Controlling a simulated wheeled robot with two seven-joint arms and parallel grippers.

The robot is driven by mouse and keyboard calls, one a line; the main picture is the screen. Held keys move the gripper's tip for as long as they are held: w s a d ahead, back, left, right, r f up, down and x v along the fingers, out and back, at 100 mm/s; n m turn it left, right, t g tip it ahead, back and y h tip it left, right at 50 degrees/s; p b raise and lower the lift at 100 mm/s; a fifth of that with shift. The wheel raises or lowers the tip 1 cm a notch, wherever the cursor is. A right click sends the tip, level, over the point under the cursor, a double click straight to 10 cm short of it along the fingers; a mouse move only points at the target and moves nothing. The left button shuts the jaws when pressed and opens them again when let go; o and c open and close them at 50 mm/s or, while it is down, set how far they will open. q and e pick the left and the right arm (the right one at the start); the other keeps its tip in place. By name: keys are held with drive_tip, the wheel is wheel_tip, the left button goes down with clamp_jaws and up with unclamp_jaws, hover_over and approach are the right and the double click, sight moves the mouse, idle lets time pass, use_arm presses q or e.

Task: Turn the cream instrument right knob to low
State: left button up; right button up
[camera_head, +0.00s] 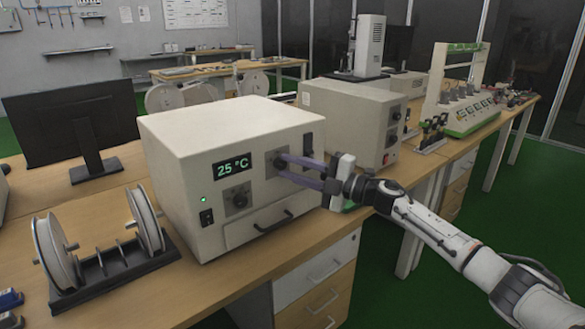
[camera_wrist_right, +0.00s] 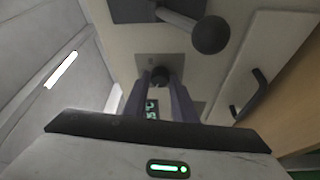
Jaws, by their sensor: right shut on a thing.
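The cream instrument (camera_head: 180,135) stands on the wooden bench, its front showing a green "25 °C" display (camera_head: 232,167). Its right knob (camera_head: 280,161) is dark on a grey plate, right of the display. My right gripper (camera_head: 285,168) reaches in from the right, its purple-grey fingers shut on this knob. In the right wrist view the knob (camera_wrist_right: 160,75) sits between the fingertips (camera_wrist_right: 159,84). The fingers partly hide the knob, and I cannot read its setting. Another knob (camera_head: 239,199) sits below the display. My left gripper is not in view.
A dark lever with a ball end (camera_wrist_right: 210,35) stands out beside the knob's plate. A drawer handle (camera_head: 274,222) is below. A second cream box (camera_head: 352,110) stands behind on the right. A spool rack (camera_head: 110,255) and a monitor (camera_head: 75,115) are on the left.

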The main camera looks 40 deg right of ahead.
drive_tip(key=o, duration=1)
drive_tip(key=shift+o, duration=0.2)
drive_tip(key=shift+s, duration=0.1)
drive_tip(key=shift+s+d+f, duration=0.15)
drive_tip(key=shift+s+d, duration=0.05)
drive_tip(key=v, duration=0.9)
drive_tip(key=shift+s+b, duration=0.35)
